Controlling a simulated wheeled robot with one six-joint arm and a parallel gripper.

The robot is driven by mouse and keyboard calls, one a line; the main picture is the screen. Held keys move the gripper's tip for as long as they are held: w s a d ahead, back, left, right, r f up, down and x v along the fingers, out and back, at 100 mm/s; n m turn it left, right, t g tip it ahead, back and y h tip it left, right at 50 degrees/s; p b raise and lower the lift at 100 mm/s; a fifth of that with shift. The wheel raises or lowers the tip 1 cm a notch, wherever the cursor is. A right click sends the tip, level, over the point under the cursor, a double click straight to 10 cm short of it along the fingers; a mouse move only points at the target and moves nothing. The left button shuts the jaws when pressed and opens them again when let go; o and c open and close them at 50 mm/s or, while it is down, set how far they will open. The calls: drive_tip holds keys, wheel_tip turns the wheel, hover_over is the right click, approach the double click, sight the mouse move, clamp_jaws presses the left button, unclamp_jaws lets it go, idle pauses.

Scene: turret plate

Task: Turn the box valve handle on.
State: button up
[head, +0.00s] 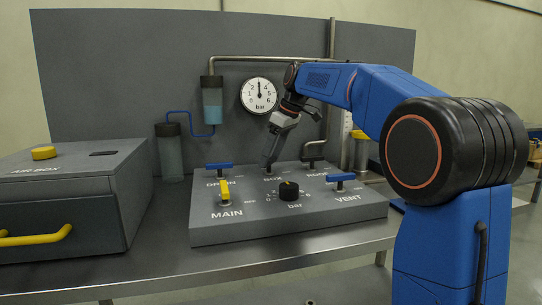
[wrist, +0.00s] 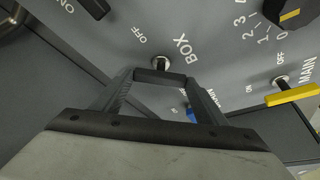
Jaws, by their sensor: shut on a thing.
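The valve plate (head: 210,232) lies on the bench, and the box valve is at its back middle, mostly hidden by my gripper (head: 271,160) in the head view. In the wrist view the box valve's metal stem (wrist: 162,62) stands beside the BOX lettering, with an OFF mark above left. My gripper (wrist: 162,82) is at this stem, its two fingers shut on the dark handle (wrist: 160,76). I cannot make out the handle's full outline or its exact angle; the fingers cover much of it.
Close by on the plate are the yellow MAIN handle (head: 225,190), the blue DRAIN handle (head: 219,166), the blue VENT handle (head: 341,177) and a black bar knob (head: 289,190). The grey air box (head: 60,218) stands left. A gauge (head: 259,95) and pipes are behind.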

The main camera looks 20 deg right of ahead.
drive_tip(key=n, duration=0.1)
drive_tip(key=n+g, duration=0.1)
drive_tip(key=n, duration=0.1)
drive_tip(key=shift+w+d+n+y, duration=0.2)
drive_tip(key=shift+n+y, duration=0.1)
drive_tip(key=shift+y, duration=0.1)
drive_tip(key=n+g, duration=0.1)
drive_tip(key=n, duration=0.3)
drive_tip(key=shift+w+g, duration=0.15)
drive_tip(key=shift+g, duration=0.25)
drive_tip(key=shift+n, duration=0.4)
drive_tip(key=o, duration=1.1)
drive_tip(key=shift+c, duration=0.2)
